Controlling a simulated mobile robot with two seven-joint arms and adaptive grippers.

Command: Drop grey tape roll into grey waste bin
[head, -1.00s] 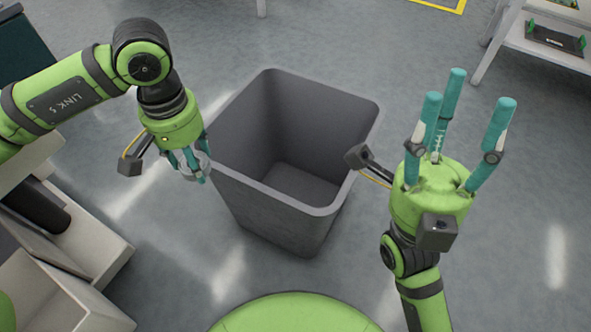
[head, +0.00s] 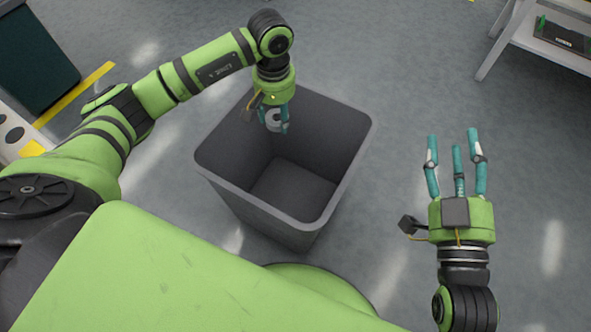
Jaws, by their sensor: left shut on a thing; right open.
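The grey waste bin (head: 278,213) stands open and empty on the floor in the middle of the head view. My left gripper (head: 275,127) points down over the bin's opening, near its back rim. It is shut on the grey tape roll (head: 272,119), which shows between the teal fingers and is partly hidden by them. The roll's exact height above the bin is hard to tell. My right gripper (head: 457,150) is open and empty to the right of the bin, its fingers spread and pointing away from me.
A grey trolley (head: 528,45) with a dark item on it stands at the back right. A dark teal container (head: 40,60) is at the far left, beside yellow floor tape (head: 90,93). The floor between bin and trolley is clear.

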